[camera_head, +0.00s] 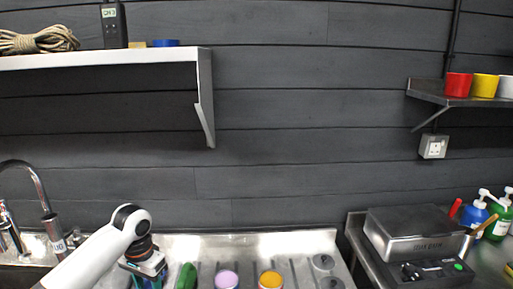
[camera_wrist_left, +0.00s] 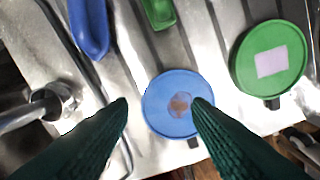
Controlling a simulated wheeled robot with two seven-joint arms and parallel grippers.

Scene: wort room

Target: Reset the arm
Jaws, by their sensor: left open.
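My left arm comes in from the lower left of the head view and bends down to its gripper (camera_head: 150,281) over the left part of the metal draining surface (camera_head: 295,241). In the left wrist view the gripper (camera_wrist_left: 160,104) has its two dark green ribbed fingers apart. A round blue disc (camera_wrist_left: 158,103) with a brownish centre patch shows between and beyond the fingertips. I cannot tell its distance from them. Nothing is seen held. My right gripper is in neither view.
A green disc (camera_wrist_left: 285,82), a blue rounded item (camera_wrist_left: 90,28) and a green item (camera_wrist_left: 158,10) lie near the gripper. Purple-topped (camera_head: 227,279) and orange-topped (camera_head: 270,280) items stand right of it. A tap (camera_head: 41,190) rises at left; a grey machine (camera_head: 413,234) stands at right.

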